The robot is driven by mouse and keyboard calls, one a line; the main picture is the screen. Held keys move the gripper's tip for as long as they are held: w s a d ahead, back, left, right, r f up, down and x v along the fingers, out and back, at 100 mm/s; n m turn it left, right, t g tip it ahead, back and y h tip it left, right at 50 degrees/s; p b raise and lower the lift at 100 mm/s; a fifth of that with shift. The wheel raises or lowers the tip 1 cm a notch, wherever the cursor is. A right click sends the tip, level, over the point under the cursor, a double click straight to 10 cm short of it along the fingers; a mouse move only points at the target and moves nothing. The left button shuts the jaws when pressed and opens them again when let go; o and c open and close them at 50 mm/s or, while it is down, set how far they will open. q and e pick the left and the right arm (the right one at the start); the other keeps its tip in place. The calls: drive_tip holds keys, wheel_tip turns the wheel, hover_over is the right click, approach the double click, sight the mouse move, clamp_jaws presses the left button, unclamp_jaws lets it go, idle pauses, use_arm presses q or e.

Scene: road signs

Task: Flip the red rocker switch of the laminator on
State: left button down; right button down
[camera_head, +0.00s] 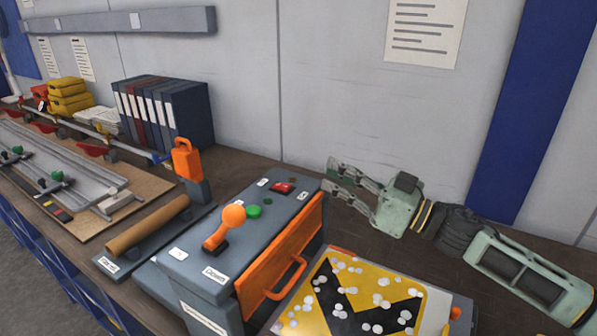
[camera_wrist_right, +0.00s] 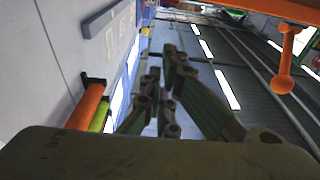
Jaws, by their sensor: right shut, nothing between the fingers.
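The laminator (camera_head: 200,262) is a grey box with an orange front panel, standing on the bench in the head view. Its red rocker switch (camera_head: 283,188) is on the top face, near the far right end. I cannot tell which way the rocker is tilted. My right gripper (camera_head: 331,180) comes in from the right, its fingertips to the right of the switch and apart from it. It is shut and empty. Its fingers (camera_wrist_right: 170,95) also show in the right wrist view, where the switch is not seen. My left gripper is not in view.
An orange ball-ended lever (camera_head: 229,222) and a green button (camera_head: 253,211) are also on the laminator top. It also shows in the wrist view as an orange lever (camera_wrist_right: 288,60). A yellow-black sign (camera_head: 375,295) lies in front right. Binders (camera_head: 160,108) stand behind left.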

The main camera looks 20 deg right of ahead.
wheel_tip(320, 180, up, 2)
drive_tip(key=p, duration=0.4)
hover_over(282, 187)
drive_tip(key=s+d, duration=0.1)
drive_tip(key=d, duration=0.2)
wheel_tip(282, 187, down, 3)
drive_tip(key=shift+s+f, duration=0.1)
drive_tip(key=shift+d+f, duration=0.15)
drive_tip(key=shift+f, duration=0.4)
